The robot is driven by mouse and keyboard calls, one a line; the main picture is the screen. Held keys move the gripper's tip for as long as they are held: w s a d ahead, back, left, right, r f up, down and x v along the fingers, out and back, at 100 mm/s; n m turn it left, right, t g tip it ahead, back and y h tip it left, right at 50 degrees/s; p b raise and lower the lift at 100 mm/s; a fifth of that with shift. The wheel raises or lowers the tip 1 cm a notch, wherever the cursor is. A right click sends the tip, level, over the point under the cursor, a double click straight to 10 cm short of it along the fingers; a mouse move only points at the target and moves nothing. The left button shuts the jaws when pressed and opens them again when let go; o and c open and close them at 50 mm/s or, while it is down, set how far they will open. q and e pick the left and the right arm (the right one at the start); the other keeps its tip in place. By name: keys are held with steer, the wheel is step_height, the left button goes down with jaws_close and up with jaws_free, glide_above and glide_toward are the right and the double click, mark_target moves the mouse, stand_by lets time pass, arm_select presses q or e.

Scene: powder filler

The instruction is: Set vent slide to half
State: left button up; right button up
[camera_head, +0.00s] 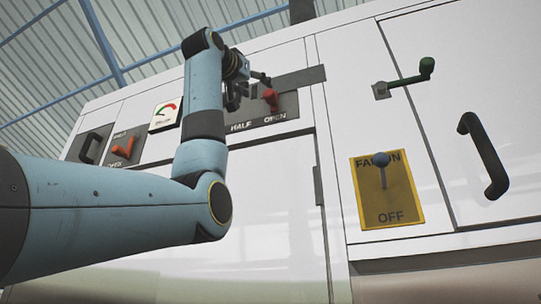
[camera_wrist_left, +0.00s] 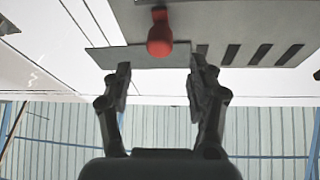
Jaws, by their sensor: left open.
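The vent slide is a grey plate (camera_head: 302,76) with a red knob (camera_head: 270,97), on a panel lettered HALF and OPEN. The knob stands just above the word OPEN, to the right of HALF. In the left wrist view the red knob (camera_wrist_left: 159,33) hangs over the plate (camera_wrist_left: 125,57), with dark slots (camera_wrist_left: 230,54) to its right. My left gripper (camera_head: 247,90) is open beside the knob. In the left wrist view my left gripper (camera_wrist_left: 161,73) has its fingers spread, with the knob ahead of the gap, not between the tips. My right gripper is out of view.
To the right are a green-knobbed crank (camera_head: 408,79), a yellow fan switch plate (camera_head: 404,206) and a black door handle (camera_head: 483,155). My left arm crosses in front of the white cabinet.

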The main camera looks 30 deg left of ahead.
mark_target(267, 94)
arm_select(q)
steer(key=p+x, duration=0.2)
steer(key=x, duration=0.4)
steer(key=shift+p, duration=0.3)
steer(key=shift+p+x, duration=0.6)
steer(key=shift+x, duration=0.65)
steer(key=shift+w+f, duration=0.1)
steer(key=shift+w, duration=0.05)
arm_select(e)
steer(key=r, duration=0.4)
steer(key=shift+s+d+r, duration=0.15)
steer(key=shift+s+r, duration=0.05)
arm_select(q)
steer(key=shift+c, duration=0.4)
steer(key=c, duration=0.7)
jaws_close()
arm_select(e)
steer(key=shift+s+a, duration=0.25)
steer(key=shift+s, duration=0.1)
